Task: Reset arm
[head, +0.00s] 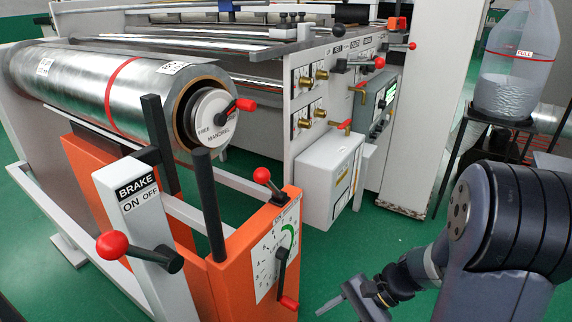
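My gripper (338,300) is at the bottom, right of centre, at the end of my arm, which comes in from the lower right. It points left over the green floor. One thin finger shows; the other is cut off or hidden, so I cannot tell its opening. Nothing shows held in it. It is apart from the orange stand (225,265) on its left.
A large foil roll (125,85) lies on a mandrel at upper left. A brake post (140,215) with a red-knobbed lever stands before it. A machine (310,110) with levers and valves stands behind. A clear hopper (520,60) is at right. Green floor (375,230) is free between.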

